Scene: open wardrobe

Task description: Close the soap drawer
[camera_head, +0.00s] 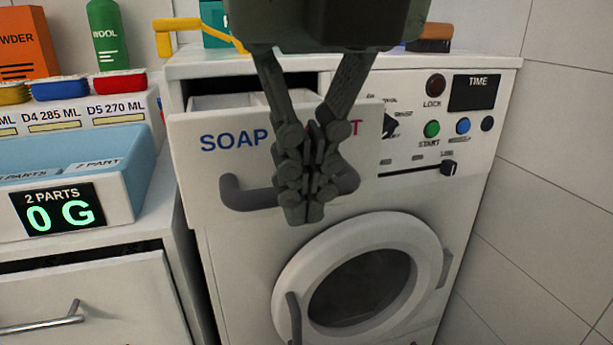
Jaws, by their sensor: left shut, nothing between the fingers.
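The soap drawer (236,160) is a white drawer at the top left of the washing machine (480,110). It stands pulled out, with its inner compartments showing behind the front panel. The front reads "SOAP" in blue, and more lettering in red is partly hidden. A grey bar handle (243,197) runs across the lower part of the front. My left gripper (308,212) hangs in front of the drawer front, its fingers together and empty. It overlaps the middle of the handle; I cannot tell whether it touches. My right gripper is not in view.
The round washer door (290,255) is below the drawer. Knobs and buttons, with a START button (432,129), are to the right. A scale (130,205) reading 0 G with a blue tray stands on the left cabinet. Bottles and boxes stand behind it. A tiled wall bounds the right.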

